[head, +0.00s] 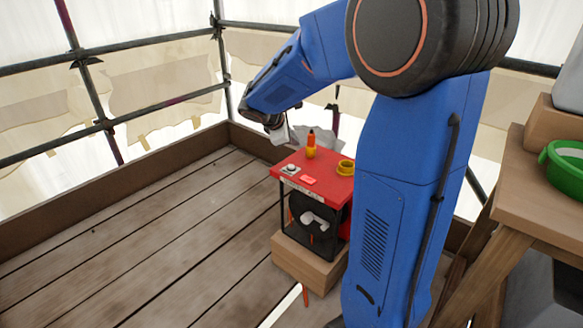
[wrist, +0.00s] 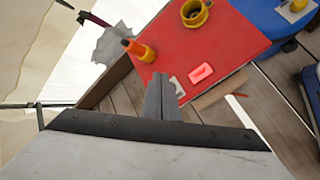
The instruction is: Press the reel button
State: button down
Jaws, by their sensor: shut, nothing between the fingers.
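A red-topped stand (head: 325,184) holds a dark reel (head: 312,222) in its open frame. On its top near the front left corner is a pale plate with a small round button (head: 290,169). Beside it is a bright pink-red glowing rectangle (head: 309,181). Both show in the wrist view, the glowing rectangle (wrist: 201,72) clear and the pale plate (wrist: 178,88) partly hidden by my fingers. I cannot read any label that tells which is the reel button. My gripper (wrist: 160,80) is shut and empty, above the top's edge near the pale plate, apparently not touching.
An orange and yellow bottle-like object (head: 311,147) and a yellow cup (head: 346,167) stand on the red top. The stand rests on a wooden block (head: 300,262). A wooden table with a green bowl (head: 567,165) is at the right. The plank floor at the left is clear.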

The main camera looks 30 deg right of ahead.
jog(key=n, duration=0.2)
send_over(290, 168)
notch_tip(290, 168, down, 2)
jog(key=shift+w+h, duration=0.15)
jog(key=shift+h, duration=0.15)
jog(key=shift+f, duration=4.4)
jog(key=shift+f, duration=0.2)
jog(key=shift+f, duration=0.15)
jog(key=shift+f, duration=0.45)
jog(key=shift+r, duration=0.85)
